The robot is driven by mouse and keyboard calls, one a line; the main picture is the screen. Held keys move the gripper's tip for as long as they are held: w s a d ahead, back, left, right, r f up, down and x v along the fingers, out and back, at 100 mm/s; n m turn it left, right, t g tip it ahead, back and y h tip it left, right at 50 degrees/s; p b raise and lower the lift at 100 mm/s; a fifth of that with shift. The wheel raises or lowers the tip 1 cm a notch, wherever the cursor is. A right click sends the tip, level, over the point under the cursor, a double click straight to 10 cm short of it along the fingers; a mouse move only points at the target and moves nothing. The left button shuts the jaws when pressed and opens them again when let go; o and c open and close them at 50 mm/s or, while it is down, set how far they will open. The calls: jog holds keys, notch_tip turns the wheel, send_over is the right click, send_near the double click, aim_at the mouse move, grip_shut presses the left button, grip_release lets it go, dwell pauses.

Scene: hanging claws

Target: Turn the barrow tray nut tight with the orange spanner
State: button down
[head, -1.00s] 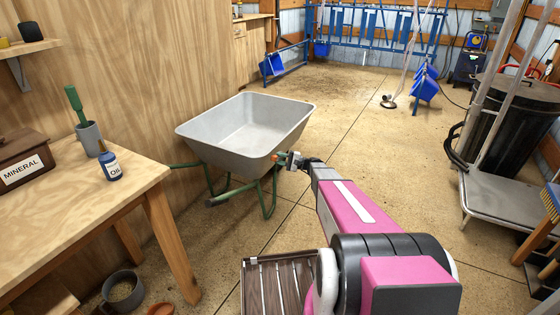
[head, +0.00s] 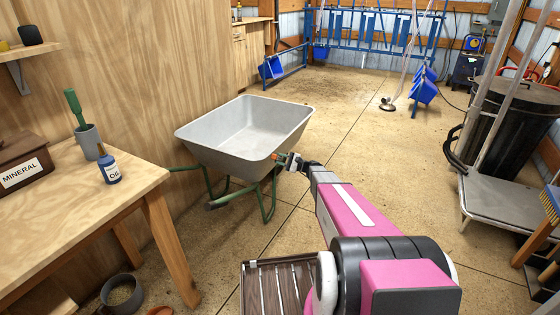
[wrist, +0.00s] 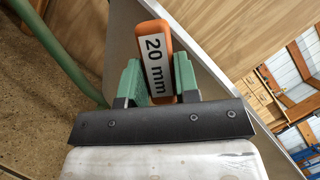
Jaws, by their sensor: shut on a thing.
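The grey barrow tray (head: 222,158) stands on a green frame by the plywood wall in the head view. My gripper (head: 285,160) is at the tray's near right side. In the wrist view my gripper (wrist: 160,85) has its two green fingers shut on the orange spanner (wrist: 151,35), whose handle carries a "20 mm" label. The spanner points away from me toward the tray's grey side, which also shows in the wrist view (wrist: 205,70). The nut and the spanner's far end are hidden, so I cannot tell whether they touch.
A wooden bench (head: 80,215) with an oil bottle (head: 109,167), a mineral box (head: 24,160) and a cup (head: 88,140) stands at the left. A trolley (head: 505,205) and a black bin (head: 512,120) stand at the right. The floor between is mostly clear.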

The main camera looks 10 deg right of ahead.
aim_at(276, 159)
jog(key=shift+s+f+n, duration=0.1)
jog(key=shift+f+n, duration=0.05)
jog(key=shift+n, duration=0.25)
jog(key=shift+s+a, duration=0.1)
jog(key=shift+a, duration=0.05)
jog(key=shift+s+a+r, duration=0.6)
jog(key=shift+s+r, duration=0.15)
jog(key=shift+s, duration=0.05)
jog(key=shift+s+a+r, duration=0.55)
jog(key=shift+s+r, duration=0.15)
jog(key=shift+s, duration=0.05)
dwell(0.3)
jog(key=s+d, duration=0.1)
jog(key=d, duration=0.1)
jog(key=s+d, duration=0.2)
dwell(0.5)
jog(key=f+n, duration=0.1)
jog(key=n, duration=0.1)
jog(key=s+f+n+g+h, duration=0.1)
jog(key=f+n, duration=0.1)
jog(key=a+f+n+g, duration=0.1)
jog(key=f+n, duration=0.1)
jog(key=shift+s+f+h, duration=0.1)
jog(key=shift+s+h, duration=0.1)
jog(key=shift+h, duration=0.2)
